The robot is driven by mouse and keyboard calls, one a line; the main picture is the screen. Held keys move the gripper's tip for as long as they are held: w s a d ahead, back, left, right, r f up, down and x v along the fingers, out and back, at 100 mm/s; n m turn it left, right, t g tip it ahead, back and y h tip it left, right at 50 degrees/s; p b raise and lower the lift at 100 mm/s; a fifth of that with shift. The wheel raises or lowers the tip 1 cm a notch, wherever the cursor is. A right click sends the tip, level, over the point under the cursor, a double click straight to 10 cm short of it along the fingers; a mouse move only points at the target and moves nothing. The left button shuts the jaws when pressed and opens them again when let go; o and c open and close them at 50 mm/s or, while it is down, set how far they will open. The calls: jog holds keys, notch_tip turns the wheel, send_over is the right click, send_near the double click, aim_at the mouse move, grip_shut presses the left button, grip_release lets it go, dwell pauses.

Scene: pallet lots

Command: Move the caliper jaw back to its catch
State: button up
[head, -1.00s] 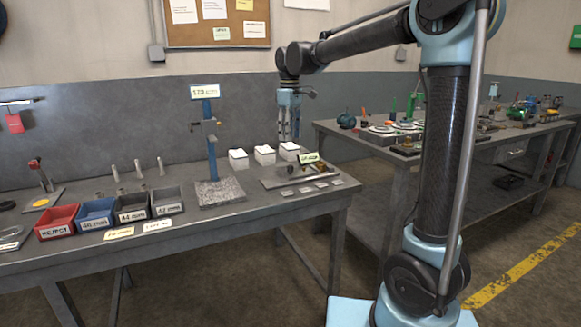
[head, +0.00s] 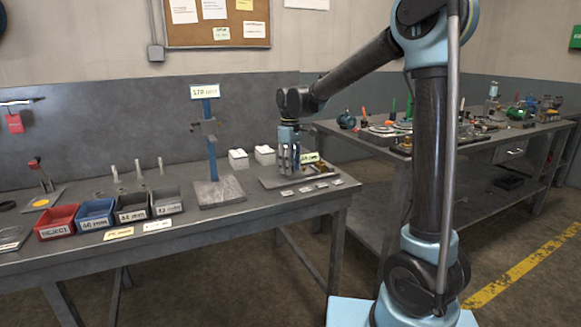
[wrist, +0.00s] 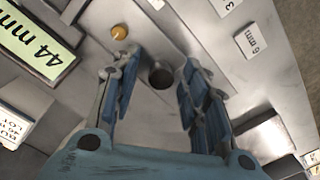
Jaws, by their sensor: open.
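The caliper fixture lies on a grey plate (head: 268,183) near the bench's right end. Its green display (wrist: 35,42) reads 44 mm in the wrist view and partly shows behind my gripper in the head view (head: 310,157). A brass-coloured round knob (wrist: 120,32) sits on the plate near the display. A dark round feature (wrist: 160,77) lies between my fingertips in the wrist view; I cannot tell whether it belongs to the jaw. My gripper (head: 289,173) points down over the plate. Its fingers are spread and hold nothing visible. The jaw and its catch cannot be clearly told apart.
Small labelled tags (wrist: 250,41) lie on the bench near the plate. White boxes (head: 264,155) stand behind it. A blue column stand (head: 211,145) rises to the left, with a red bin (head: 57,221) and other bins farther left. A second bench (head: 375,175) stands to the right.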

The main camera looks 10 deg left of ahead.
grip_shut()
jog(key=shift+s+a, duration=0.55)
jog(key=shift+a, duration=0.3)
jog(key=shift+s+a, duration=0.6)
jog(key=shift+a, duration=0.25)
jog(key=shift+s+a, duration=0.55)
jog(key=shift+a, duration=0.3)
jog(key=shift+r, duration=0.1)
grip_release()
notch_tip(320, 180, up, 12)
